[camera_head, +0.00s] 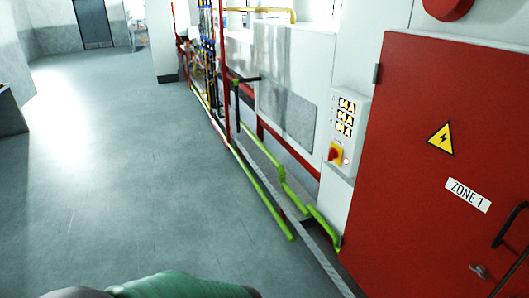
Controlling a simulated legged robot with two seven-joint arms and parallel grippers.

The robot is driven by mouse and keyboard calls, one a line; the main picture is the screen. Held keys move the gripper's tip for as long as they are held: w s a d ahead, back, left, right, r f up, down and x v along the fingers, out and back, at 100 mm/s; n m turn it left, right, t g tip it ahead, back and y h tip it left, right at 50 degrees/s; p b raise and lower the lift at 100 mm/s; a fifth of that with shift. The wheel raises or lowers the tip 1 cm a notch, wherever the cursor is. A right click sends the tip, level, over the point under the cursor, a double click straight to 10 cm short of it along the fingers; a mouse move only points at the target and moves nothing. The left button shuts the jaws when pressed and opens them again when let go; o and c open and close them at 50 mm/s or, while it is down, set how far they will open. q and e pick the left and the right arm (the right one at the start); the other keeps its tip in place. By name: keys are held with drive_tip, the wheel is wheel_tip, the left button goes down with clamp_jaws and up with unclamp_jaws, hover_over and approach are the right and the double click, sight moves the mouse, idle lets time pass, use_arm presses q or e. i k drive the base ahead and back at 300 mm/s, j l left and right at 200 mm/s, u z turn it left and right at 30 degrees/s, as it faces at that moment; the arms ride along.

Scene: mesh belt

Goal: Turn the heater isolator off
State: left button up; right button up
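A red rotary switch on a yellow plate (336,153), which looks like the heater isolator, is on the lower part of a pale control box (344,135). The box is mounted to the left of a red cabinet, and lit amber displays (346,117) sit above the switch. The switch is too small to read its handle position or any label. Neither of my grippers is in view.
The red cabinet (405,190) marked ZONE 1 fills the right side, with a black handle (508,225). Bright green pipes (262,190) and a metal rail (312,243) run low along the machine. The grey floor (120,170) at left is open.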

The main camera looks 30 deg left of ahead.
sight(333, 154)
drive_tip(key=u, duration=0.5)
drive_tip(key=i+j+z, duration=0.1)
drive_tip(key=i+j, duration=0.5)
drive_tip(key=j, duration=0.25)
drive_tip(key=i+j+z, duration=0.15)
drive_tip(key=i+j, duration=0.15)
drive_tip(key=i+j+z, duration=0.1)
drive_tip(key=i+j, duration=0.2)
drive_tip(key=j, duration=0.25)
drive_tip(key=i+j, duration=0.25)
drive_tip(key=j, duration=0.25)
drive_tip(key=i+j+z, duration=0.15)
drive_tip(key=j, duration=0.35)
drive_tip(key=i+j, duration=0.35)
drive_tip(key=j, duration=0.15)
drive_tip(key=i+j+z, duration=0.15)
drive_tip(key=j, duration=0.35)
drive_tip(key=i, duration=0.1)
